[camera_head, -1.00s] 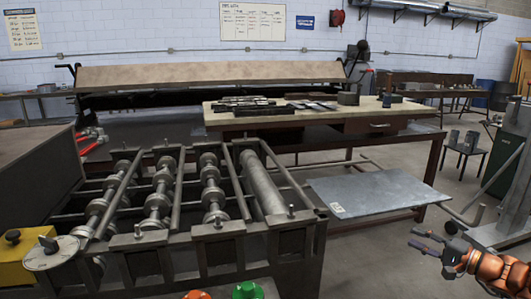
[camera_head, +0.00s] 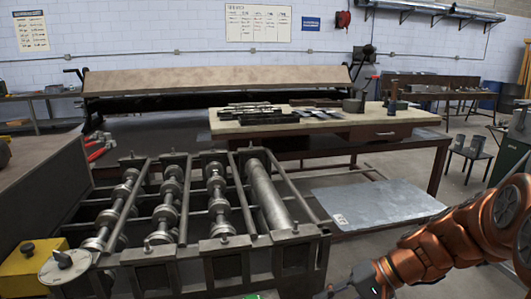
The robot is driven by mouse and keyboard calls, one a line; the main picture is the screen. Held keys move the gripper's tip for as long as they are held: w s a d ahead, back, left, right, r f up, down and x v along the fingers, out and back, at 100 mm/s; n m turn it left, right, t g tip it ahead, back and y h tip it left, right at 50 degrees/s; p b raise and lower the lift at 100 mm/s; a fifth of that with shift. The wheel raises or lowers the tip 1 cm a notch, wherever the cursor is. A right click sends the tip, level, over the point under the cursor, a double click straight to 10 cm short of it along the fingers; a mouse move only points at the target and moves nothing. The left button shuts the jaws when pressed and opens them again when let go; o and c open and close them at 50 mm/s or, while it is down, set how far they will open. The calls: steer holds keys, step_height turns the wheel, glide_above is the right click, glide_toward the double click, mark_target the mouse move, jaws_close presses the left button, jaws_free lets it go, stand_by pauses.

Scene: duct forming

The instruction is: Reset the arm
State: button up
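My orange arm (camera_head: 455,238) reaches in from the right edge and slopes down to the left. My gripper (camera_head: 328,292) is at the bottom edge, right of the roll-forming machine's front corner. Only a small dark part of it shows and the rest is cut off by the frame, so I cannot tell whether it is open or shut. No held object is visible.
The roller machine (camera_head: 225,255) fills the lower left, with a green button (camera_head: 262,295) at the bottom edge. A workbench (camera_head: 370,130) with metal parts stands behind. A grey sheet (camera_head: 375,203) lies on a low shelf. A stool (camera_head: 468,155) is at right.

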steer(key=s+d+r+n+g+h+p, duration=0.1)
steer(key=s+h, duration=0.3)
steer(key=s, duration=0.6)
steer(key=s+d+r+n+g+h+p, duration=0.1)
steer(key=s+h, duration=0.4)
steer(key=s, duration=0.6)
steer(key=shift+s+d+n+g+h+p, duration=0.3)
steer(key=shift+d+n+p, duration=0.5)
steer(key=shift+d+p, duration=0.45)
steer(key=shift+s+d+r, duration=0.15)
steer(key=shift+d, duration=0.15)
steer(key=shift+d, duration=0.2)
